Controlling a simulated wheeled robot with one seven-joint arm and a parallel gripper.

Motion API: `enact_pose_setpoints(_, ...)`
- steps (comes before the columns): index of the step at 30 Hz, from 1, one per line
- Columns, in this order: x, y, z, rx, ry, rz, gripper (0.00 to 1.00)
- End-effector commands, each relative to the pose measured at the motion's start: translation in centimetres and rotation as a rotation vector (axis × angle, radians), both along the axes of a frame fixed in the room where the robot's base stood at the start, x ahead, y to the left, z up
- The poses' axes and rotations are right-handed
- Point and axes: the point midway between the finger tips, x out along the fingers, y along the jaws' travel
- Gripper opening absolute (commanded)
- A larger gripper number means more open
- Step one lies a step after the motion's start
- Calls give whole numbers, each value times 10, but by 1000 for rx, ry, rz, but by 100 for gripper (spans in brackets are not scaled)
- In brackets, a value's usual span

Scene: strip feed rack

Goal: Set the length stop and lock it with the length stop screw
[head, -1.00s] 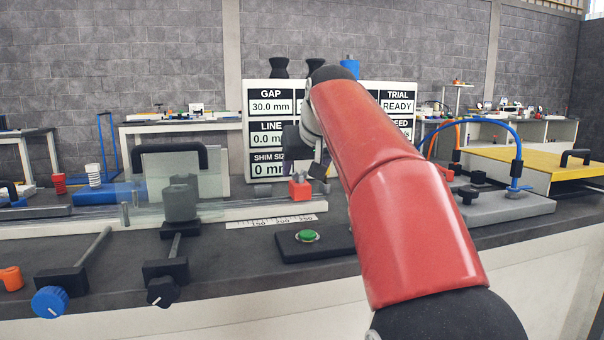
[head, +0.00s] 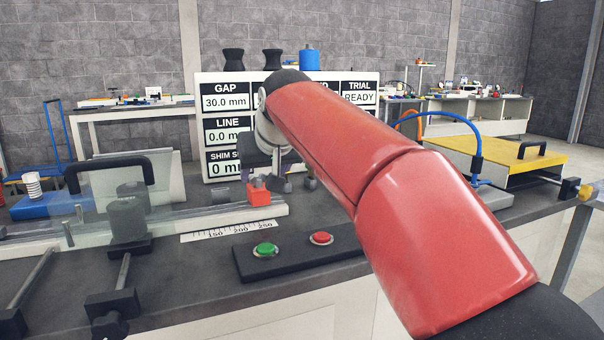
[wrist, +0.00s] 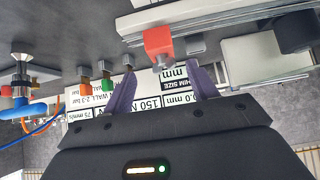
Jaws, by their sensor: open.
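The length stop, a red block (head: 259,197), sits on the pale rail above the printed scale in the head view. A small grey knob on it, likely its screw (head: 257,183), stands at its top. In the wrist view, which is upside down, the red block (wrist: 158,41) lies just beyond my purple fingertips, near the middle of the gap. My gripper (wrist: 160,78) is open with nothing between its fingers. In the head view my gripper (head: 267,158) is close above and behind the block, partly hidden by my red arm.
The scale (head: 228,230) lies in front of the rail (head: 190,218). A black box with a green button (head: 265,250) and a red button (head: 321,238) stands in front. The display board (head: 226,88) is behind. A clear guard with a black handle (head: 112,168) is at left.

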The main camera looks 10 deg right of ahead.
Motion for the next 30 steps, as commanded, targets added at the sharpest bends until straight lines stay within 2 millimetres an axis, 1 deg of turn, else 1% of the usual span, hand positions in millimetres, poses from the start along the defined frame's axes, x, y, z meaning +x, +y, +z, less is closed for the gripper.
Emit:
enact_pose_setpoints(1, -1, 6, -1, -2, 1, 8, 58)
enact_pose_setpoints(5, 8, 10, -12, -2, 2, 10, 58)
enact_pose_setpoints(12, 34, 16, -40, -2, 4, 9, 58)
enact_pose_setpoints(16, 45, 19, -50, -3, 1, 9, 58)
enact_pose_setpoints(21, 51, 21, -56, -2, -2, 9, 58)
enact_pose_setpoints(28, 51, 21, -56, -1, -1, 8, 58)
enact_pose_setpoints(30, 51, 21, -56, -1, -1, 8, 49)
